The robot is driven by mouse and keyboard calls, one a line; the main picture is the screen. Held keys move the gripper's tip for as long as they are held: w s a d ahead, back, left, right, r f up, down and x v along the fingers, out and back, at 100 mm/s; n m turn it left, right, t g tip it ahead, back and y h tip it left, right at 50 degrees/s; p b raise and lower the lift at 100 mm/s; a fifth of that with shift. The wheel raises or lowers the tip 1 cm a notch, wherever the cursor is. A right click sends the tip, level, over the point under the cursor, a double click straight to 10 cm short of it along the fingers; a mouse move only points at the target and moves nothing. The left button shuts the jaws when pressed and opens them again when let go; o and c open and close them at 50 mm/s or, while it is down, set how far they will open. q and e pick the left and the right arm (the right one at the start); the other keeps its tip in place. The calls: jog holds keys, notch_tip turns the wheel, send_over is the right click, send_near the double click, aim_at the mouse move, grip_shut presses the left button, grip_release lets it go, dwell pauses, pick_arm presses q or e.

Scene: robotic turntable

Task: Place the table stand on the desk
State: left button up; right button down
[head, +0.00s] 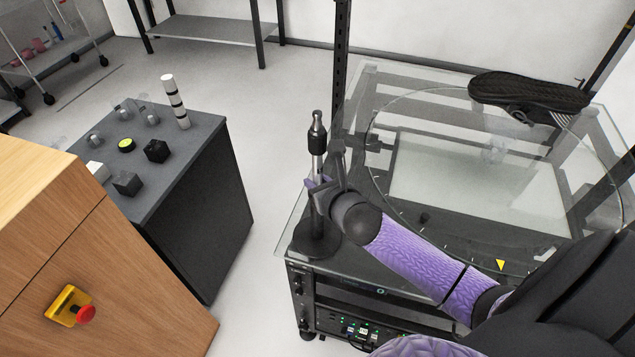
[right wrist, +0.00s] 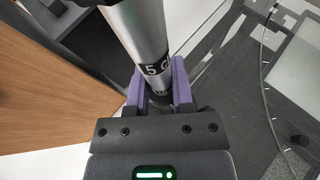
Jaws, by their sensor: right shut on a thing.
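The table stand is a slim pole with a black top, a silver shaft and a round black base (head: 317,240). It is upright at the near left corner of the glass-topped turntable table (head: 352,105); I cannot tell whether its base touches the glass. My right gripper (head: 318,187) is shut on the shaft. In the right wrist view the purple fingers (right wrist: 158,88) close around the silver pole (right wrist: 140,35). A grey-topped desk (head: 190,130) with dark sides stands to the left. My left gripper is not in view.
On the grey desk are black cubes (head: 156,151), small metal knob-like pieces and a black-and-white striped post (head: 175,100). A wooden cabinet (head: 70,235) with a red stop button (head: 85,313) is at the near left. A black shoe (head: 525,92) is on the turntable. Floor gap separates desk and table.

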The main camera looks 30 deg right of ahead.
jog(key=c, duration=0.9)
grip_release()
jog(key=shift+f, duration=0.1)
jog(key=o, duration=0.4)
